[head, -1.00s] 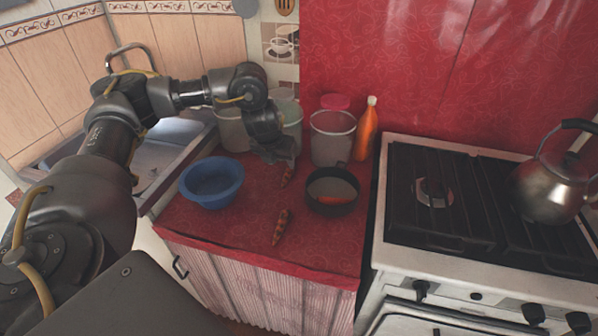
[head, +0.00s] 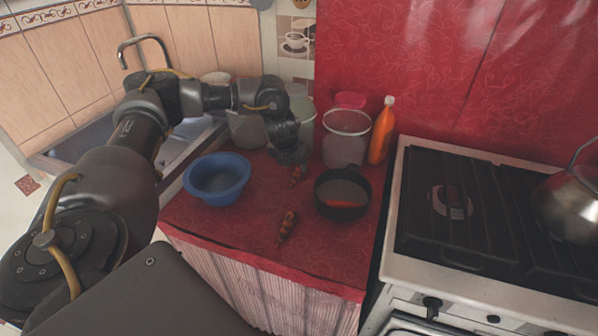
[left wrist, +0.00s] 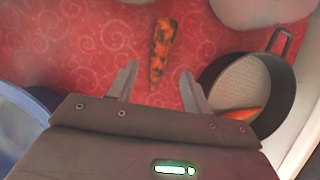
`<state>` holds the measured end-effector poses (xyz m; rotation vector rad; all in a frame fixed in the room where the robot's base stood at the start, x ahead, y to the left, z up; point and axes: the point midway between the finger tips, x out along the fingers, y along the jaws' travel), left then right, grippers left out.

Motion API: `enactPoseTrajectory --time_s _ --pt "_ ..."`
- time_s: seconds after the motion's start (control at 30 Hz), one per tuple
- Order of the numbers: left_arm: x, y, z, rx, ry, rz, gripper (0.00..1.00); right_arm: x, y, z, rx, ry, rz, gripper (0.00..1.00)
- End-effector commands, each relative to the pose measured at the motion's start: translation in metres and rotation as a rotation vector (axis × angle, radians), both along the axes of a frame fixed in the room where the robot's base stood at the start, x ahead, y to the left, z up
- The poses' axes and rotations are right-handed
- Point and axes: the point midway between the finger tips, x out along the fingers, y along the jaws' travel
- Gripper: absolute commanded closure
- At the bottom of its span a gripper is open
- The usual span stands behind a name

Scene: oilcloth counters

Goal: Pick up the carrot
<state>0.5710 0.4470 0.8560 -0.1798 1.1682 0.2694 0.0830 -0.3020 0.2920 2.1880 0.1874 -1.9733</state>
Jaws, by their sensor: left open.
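A mottled orange and dark carrot (head: 296,176) lies at the back of the red counter, just below my left gripper (head: 294,157). In the left wrist view, this carrot (left wrist: 162,45) lies beyond the two fingertips, lined up with the gap between them. My left gripper (left wrist: 158,88) is open, with nothing between its fingers. A second mottled carrot (head: 287,226) lies nearer the counter's front edge. An orange piece, apparently another carrot (head: 342,204), lies in the dark pot (head: 342,178). My right gripper does not show.
A blue bowl (head: 217,180) stands left of the carrots. Clear jars (head: 345,150) and an orange bottle (head: 382,130) stand at the back. The stove (head: 480,205) with a kettle (head: 570,205) is on the right, the sink on the left. The counter's front is mostly clear.

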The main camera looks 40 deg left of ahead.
Motion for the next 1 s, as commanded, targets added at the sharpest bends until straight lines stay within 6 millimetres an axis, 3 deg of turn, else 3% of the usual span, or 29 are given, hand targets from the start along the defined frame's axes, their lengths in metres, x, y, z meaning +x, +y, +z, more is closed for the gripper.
enactPoseTrajectory --time_s 0.4,1.0 --pt "0.018 0.006 -0.045 0.001 0.001 0.0 0.51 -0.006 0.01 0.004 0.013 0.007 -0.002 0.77" --pt "0.018 0.007 -0.05 0.0 0.001 0.001 0.51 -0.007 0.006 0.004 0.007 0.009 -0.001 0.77"
